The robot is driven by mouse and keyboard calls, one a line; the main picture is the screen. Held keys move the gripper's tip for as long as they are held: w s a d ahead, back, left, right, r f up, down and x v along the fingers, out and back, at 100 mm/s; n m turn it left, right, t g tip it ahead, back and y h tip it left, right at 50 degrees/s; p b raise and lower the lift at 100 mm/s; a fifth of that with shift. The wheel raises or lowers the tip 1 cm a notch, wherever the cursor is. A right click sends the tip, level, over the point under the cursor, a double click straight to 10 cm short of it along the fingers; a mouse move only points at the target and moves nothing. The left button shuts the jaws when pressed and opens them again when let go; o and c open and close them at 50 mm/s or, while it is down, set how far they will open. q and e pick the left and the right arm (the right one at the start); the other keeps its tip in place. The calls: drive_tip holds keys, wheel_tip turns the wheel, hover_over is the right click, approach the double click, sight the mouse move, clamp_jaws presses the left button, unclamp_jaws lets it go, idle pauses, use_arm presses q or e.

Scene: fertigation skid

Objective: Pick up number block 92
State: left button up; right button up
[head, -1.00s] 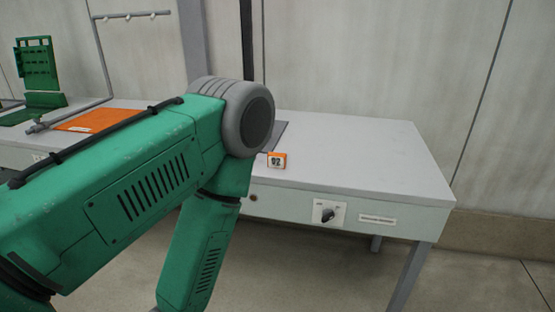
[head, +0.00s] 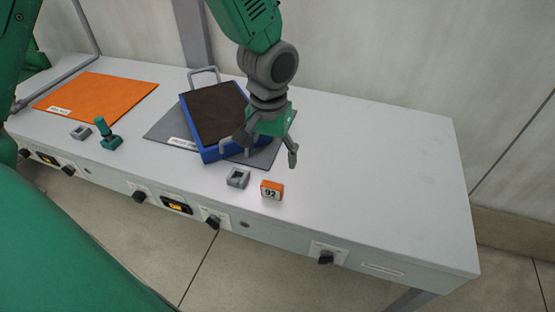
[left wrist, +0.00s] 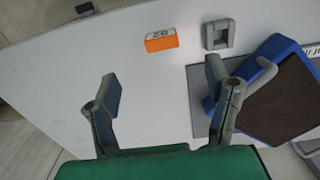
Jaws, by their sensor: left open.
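Number block 92 (head: 272,190) is a small orange block with a white face marked 92. It stands near the front edge of the white table. In the left wrist view the block (left wrist: 161,41) lies beyond the fingertips, a little above the gap between them. My left gripper (head: 258,153) is open and empty above the table, behind the block and apart from it. Its two fingers also show in the left wrist view (left wrist: 160,90). My right gripper is not seen.
A grey square socket piece (head: 238,178) sits just left of the block. A blue tray (head: 228,152) with a dark brown inside lies on a grey mat (head: 165,127) behind it. An orange mat (head: 95,97) and a green joystick-like piece (head: 107,135) are further left. The table's right side is clear.

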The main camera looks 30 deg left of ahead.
sight(272, 185)
use_arm(q)
drive_tip(key=f, duration=0.3)
drive_tip(key=f+b, duration=0.1)
drive_tip(key=f, duration=0.3)
drive_tip(key=shift+w+d+f, duration=0.1)
drive_tip(key=shift+d+f, duration=0.05)
drive_tip(key=shift+d, duration=0.05)
drive_tip(key=shift+a+f, duration=0.2)
drive_tip(key=shift+f, duration=0.25)
drive_tip(key=f, duration=0.4)
drive_tip(key=shift+w+a+f, duration=0.2)
drive_tip(key=shift+w+f, duration=0.05)
drive_tip(key=shift+f, duration=0.05)
drive_tip(key=shift+d+f, duration=0.1)
drive_tip(key=shift+f, duration=0.1)
drive_tip(key=shift+c, duration=0.9)
drive_tip(key=c, duration=1)
